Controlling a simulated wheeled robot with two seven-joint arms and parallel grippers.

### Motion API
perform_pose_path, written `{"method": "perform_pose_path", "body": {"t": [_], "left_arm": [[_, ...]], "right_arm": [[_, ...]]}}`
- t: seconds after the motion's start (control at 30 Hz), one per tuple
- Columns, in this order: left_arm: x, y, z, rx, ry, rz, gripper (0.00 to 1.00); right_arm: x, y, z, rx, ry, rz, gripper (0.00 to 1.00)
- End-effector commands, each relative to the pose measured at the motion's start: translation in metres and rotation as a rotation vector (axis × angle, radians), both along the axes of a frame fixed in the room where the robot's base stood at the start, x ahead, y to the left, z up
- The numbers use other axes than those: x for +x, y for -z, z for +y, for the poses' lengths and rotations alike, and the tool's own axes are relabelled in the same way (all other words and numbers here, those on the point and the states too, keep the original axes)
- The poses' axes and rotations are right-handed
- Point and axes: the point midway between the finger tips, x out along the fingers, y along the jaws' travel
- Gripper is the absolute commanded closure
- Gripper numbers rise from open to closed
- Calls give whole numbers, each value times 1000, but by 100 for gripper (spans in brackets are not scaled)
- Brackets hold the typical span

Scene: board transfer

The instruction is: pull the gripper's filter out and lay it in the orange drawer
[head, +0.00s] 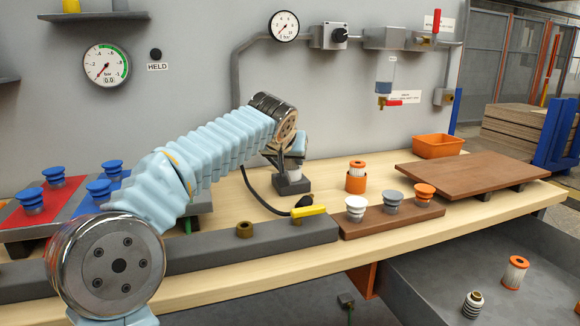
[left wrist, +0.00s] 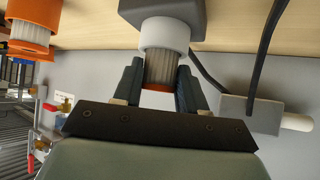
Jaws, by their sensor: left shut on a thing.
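My left gripper (head: 294,168) reaches across the bench to a small dark stand (head: 293,186). In the left wrist view, its two dark fingers (left wrist: 160,82) are shut on the pleated filter (left wrist: 160,69). The filter has an orange end, and its other end sits in a white collar (left wrist: 165,35) on a grey block (left wrist: 160,9). I cannot tell how deep it sits there. An orange open-topped box (head: 437,146) stands at the back right of the bench; no other clearly orange drawer shows. My right gripper is out of view.
Another filter in an orange cup (head: 356,184) stands right of the stand. A brown block (head: 390,220) holds white, grey and orange suction cups. A brown board (head: 475,174) lies at right. A dark cable curves beside the stand.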

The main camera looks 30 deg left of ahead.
Motion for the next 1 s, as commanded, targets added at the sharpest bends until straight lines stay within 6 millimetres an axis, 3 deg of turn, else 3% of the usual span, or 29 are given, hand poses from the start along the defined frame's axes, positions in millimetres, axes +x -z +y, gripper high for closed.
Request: {"method": "perform_pose_path", "body": {"t": [1.0], "left_arm": [[0, -28, 0, 1, 0, -2, 89]], "right_arm": [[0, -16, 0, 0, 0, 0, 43]]}}
